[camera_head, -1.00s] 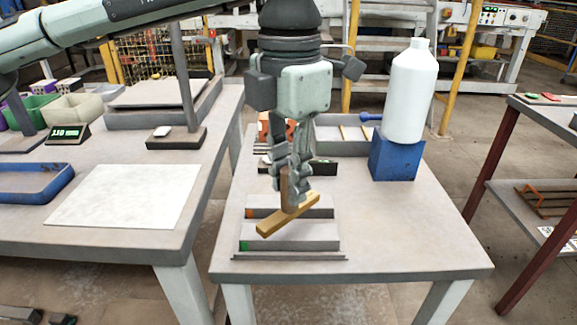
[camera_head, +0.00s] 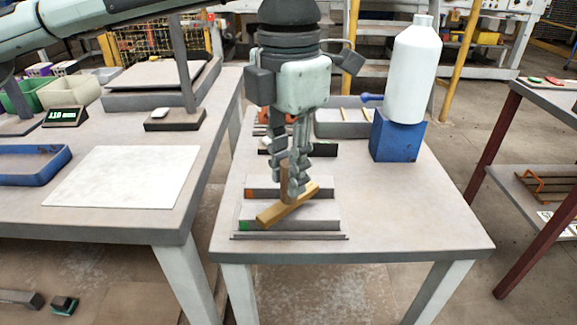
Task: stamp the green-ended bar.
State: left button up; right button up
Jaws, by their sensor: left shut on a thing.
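My left gripper (camera_head: 293,188) is shut on the upright handle of a wooden stamp (camera_head: 287,206). The stamp's long, yellow-brown base lies at a slant across the picture, its left end nearer me. It is over a grey stepped rack with two grey bars. The front bar (camera_head: 300,225) has a green left end (camera_head: 244,226). The rear bar has an orange-red left end (camera_head: 248,194). The stamp's near end overlaps the green-ended bar in the picture; I cannot tell whether they touch. My right gripper is not in view.
A white bottle (camera_head: 411,75) stands on a blue block (camera_head: 397,136) at the right rear of the table. A grey tray (camera_head: 343,122) and a dark flat block (camera_head: 322,150) lie behind the rack. The table's right front is clear. A second table with a white sheet (camera_head: 122,177) stands left.

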pick_arm(q)
jog(key=shift+f+b, duration=0.45)
dwell(0.7)
jog(key=shift+f+b, duration=0.15)
jog(key=shift+b, duration=0.2)
dwell(1.3)
jog(key=shift+r+p, duration=1.8)
jog(key=shift+r, duration=1.85)
